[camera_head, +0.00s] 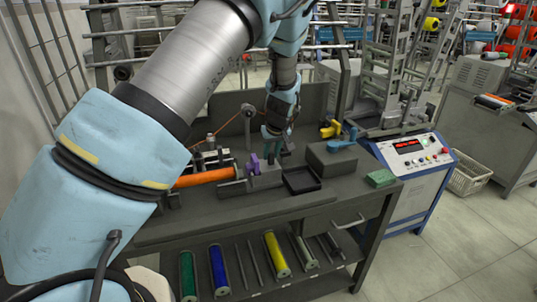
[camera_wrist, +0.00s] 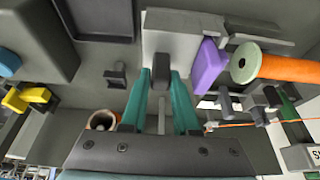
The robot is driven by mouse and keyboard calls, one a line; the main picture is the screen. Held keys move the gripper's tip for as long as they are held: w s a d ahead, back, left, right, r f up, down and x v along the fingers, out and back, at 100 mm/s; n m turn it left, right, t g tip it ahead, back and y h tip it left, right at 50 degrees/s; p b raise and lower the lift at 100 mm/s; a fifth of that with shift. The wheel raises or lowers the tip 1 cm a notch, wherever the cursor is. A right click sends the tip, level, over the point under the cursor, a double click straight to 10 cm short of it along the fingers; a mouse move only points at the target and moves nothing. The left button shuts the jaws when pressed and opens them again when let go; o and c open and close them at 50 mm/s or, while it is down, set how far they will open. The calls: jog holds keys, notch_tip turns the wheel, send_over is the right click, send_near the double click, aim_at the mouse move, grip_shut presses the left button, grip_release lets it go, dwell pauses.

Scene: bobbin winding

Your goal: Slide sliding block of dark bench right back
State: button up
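The sliding block (camera_wrist: 185,30) is a light grey block on the dark bench (camera_head: 222,213), beside the end of an orange bobbin (camera_head: 205,178). In the head view the block (camera_head: 264,180) lies below my gripper (camera_head: 271,150). In the wrist view a small dark upright handle on the block sits between the teal fingertips of my gripper (camera_wrist: 161,76), with no clear gap on either side. A purple lever (camera_wrist: 209,66) stands right beside the fingers; it also shows in the head view (camera_head: 254,164). The block's underside and track are hidden.
A dark box (camera_head: 332,160) and an open black tray (camera_head: 301,180) stand right of the block. A green block (camera_head: 381,178) is at the bench's right end. Several coloured rolls (camera_head: 276,254) lie on the lower shelf.

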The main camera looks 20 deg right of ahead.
jog(key=o, duration=0.4)
jog(key=shift+d, duration=0.25)
jog(key=shift+o, duration=0.2)
jog(key=b+v, duration=0.3)
jog(key=v, duration=0.7)
jog(key=shift+s+r, duration=0.25)
jog(key=shift+r, duration=0.1)
jog(key=shift+a, duration=0.1)
jog(key=w+a+g, duration=0.1)
jog(key=w+a, duration=0.1)
jog(key=a, duration=1)
jog(key=s+a+g, duration=0.1)
jog(key=s+a, duration=0.5)
jog(key=a, duration=0.7)
jog(key=s+a, duration=0.7)
jog(key=a, duration=0.6)
jog(key=shift+a+g, duration=0.3)
jog(key=shift+g, duration=0.1)
